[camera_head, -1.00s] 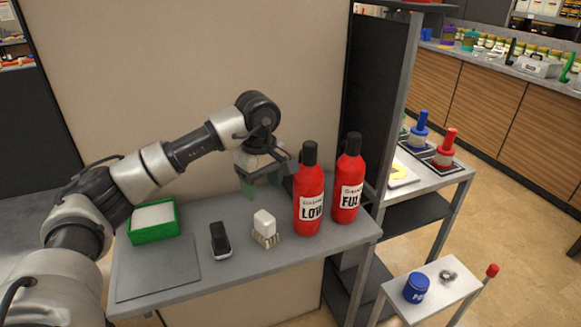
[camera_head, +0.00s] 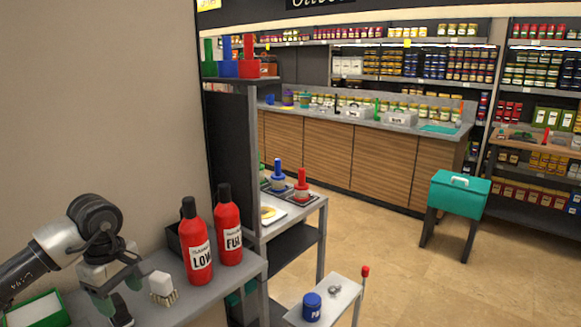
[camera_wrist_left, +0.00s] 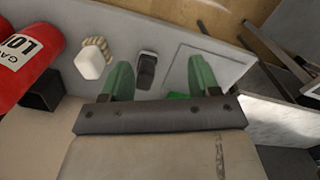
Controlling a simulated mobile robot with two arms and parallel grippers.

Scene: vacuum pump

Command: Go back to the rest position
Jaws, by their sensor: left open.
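My left gripper (camera_head: 118,290) hangs at the lower left of the head view, over the grey table. Its green fingers are apart; in the left wrist view (camera_wrist_left: 160,72) nothing is held between them. A black device (camera_head: 121,312) lies on the table below the gripper, partly hidden; it also shows in the wrist view (camera_wrist_left: 147,70). A white-topped brush (camera_head: 162,288) stands just right of the gripper. My right gripper is not in view.
Two red bottles, LOW (camera_head: 196,245) and FULL (camera_head: 228,230), stand right of the gripper. A green tray (camera_head: 38,312) lies at far left. A small white stand (camera_head: 340,300) with a blue can (camera_head: 311,306) is at right. Open floor lies beyond.

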